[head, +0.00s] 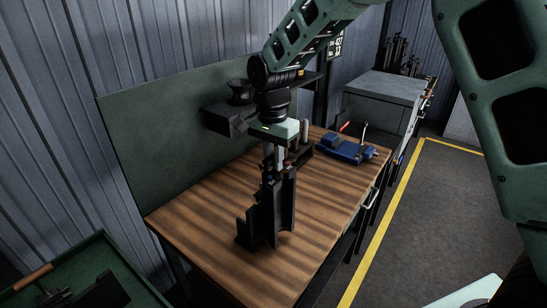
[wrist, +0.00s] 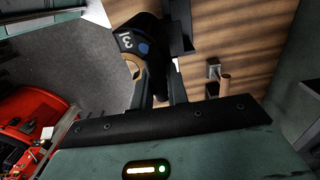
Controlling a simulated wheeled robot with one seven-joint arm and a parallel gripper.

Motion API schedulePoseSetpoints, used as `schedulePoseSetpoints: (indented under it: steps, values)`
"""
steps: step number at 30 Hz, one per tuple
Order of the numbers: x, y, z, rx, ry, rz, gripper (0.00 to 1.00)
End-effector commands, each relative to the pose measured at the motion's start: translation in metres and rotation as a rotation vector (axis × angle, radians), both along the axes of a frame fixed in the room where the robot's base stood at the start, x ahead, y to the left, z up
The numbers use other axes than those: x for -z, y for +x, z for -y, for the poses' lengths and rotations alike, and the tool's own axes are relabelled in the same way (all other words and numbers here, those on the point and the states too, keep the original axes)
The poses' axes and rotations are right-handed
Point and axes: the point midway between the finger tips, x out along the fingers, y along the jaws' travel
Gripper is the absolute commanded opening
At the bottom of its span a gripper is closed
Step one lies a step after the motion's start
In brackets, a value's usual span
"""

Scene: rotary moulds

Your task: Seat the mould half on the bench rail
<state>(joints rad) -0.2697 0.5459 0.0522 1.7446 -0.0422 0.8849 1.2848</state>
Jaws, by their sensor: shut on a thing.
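My gripper (head: 272,172) points down above the wooden bench, its fingers closed on the mould half. In the wrist view the mould half (wrist: 127,40) is dark with a tan inner face, a white "3" and a blue dot. In the head view the fingers and dark parts mostly hide it. A tall black upright fixture, which looks like the bench rail (head: 285,210), stands on the bench below and beside my gripper. A black bar, probably part of it, shows beside the mould half in the wrist view (wrist: 181,25). I cannot tell whether they touch.
The wooden bench (head: 205,215) has clear room left and front of the fixture. A blue vise (head: 345,150) sits at the right rear, and a green panel (head: 150,135) stands behind. A grey cabinet (head: 385,95) is beyond. A green-edged tray (head: 75,255) is at lower left.

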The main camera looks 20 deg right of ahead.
Motion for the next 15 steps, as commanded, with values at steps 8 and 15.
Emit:
schedulePoseSetpoints:
  steps: [8,15]
  values:
    - [0.0005,0.0019,-0.001,0.0,0.003,0.008,0.0]
    - [0.0038,0.0021,-0.001,0.0,0.004,0.008,0.0]
